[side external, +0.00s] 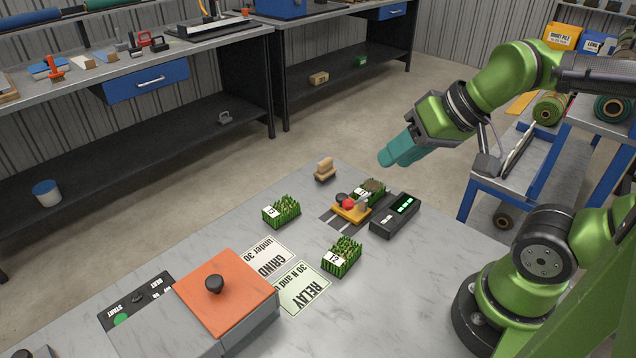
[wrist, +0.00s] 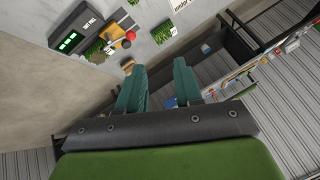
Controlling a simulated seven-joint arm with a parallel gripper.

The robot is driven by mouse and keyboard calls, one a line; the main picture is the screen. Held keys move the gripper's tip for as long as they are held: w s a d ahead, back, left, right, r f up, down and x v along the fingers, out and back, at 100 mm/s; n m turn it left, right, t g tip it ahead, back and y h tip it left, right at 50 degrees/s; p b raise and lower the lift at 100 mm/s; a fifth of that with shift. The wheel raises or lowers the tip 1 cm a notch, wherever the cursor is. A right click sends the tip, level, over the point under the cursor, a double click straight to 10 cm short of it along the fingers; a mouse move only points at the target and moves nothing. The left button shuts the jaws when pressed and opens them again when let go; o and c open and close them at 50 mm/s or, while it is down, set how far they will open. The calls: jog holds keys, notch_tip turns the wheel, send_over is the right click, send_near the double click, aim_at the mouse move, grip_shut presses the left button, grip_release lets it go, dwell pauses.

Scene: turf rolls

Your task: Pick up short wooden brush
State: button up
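The short wooden brush (side external: 325,169) is a small tan block at the far edge of the marble-topped table (side external: 220,222) in the side external view. It stands apart from the turf pieces. In the wrist view the brush (wrist: 128,67) shows small, just beyond the tip of the left finger. My gripper (side external: 393,157) hangs in the air to the right of the brush and above the table. Its two teal fingers are apart with nothing between them in the wrist view (wrist: 160,68).
Several turf pieces, one of them a green block (side external: 282,212), lie near the brush. A yellow device with a red knob (side external: 348,204) and a black display box (side external: 396,215) stand close by. An orange-lidded box (side external: 226,290) stands at the front. Air around the gripper is clear.

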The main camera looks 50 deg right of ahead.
jog(key=o, duration=1)
jog(key=shift+o, duration=0.2)
jog(key=shift+f, duration=0.1)
jog(key=n+g+h, duration=0.2)
jog(key=n+g, duration=0.2)
jog(key=g, duration=0.3)
send_over(325, 160)
notch_tip(325, 160, down, 7)
notch_tip(325, 160, down, 11)
jog(key=shift+s+a+f, duration=0.1)
jog(key=shift+f, duration=2.9)
